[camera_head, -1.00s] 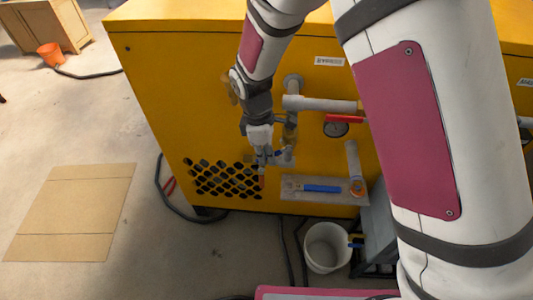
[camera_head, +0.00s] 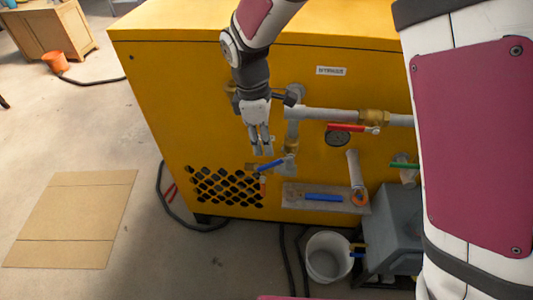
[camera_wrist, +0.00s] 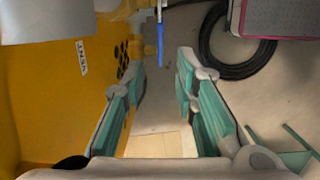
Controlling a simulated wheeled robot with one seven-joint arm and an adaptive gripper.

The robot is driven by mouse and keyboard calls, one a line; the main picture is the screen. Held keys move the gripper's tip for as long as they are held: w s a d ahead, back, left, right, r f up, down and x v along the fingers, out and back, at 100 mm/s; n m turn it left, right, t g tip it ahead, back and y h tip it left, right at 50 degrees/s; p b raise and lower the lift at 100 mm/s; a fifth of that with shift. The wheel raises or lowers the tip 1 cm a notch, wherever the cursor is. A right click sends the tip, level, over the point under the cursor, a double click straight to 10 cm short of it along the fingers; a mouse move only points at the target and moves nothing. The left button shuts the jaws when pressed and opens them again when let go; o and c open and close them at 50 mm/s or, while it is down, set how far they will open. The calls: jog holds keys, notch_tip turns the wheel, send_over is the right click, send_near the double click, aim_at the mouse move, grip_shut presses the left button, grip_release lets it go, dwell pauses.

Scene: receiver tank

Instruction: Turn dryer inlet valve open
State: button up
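A yellow cabinet (camera_head: 180,110) carries grey pipework and several lever valves. A valve with a blue lever (camera_head: 270,165) sits at the lower end of the vertical pipe, its lever pointing left and slightly down. The blue lever (camera_wrist: 161,42) also shows in the wrist view, ahead of and between the finger lines. My gripper (camera_head: 262,149) is just above the lever in the head view. In the wrist view my gripper (camera_wrist: 160,75) is open, with its teal-padded fingers apart and nothing between them. I cannot read a label naming the dryer inlet valve.
A red lever (camera_head: 347,128) is on the horizontal pipe, with a gauge below it. Another blue lever (camera_head: 323,198) lies along a grey plate, and a green lever (camera_head: 404,165) is further right. A white bucket (camera_head: 327,258) stands on the floor. Cardboard (camera_head: 70,220) lies at left.

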jog(key=shift+a+r, duration=0.2)
jog(key=shift+r, duration=1.35)
jog(key=shift+c, duration=0.6)
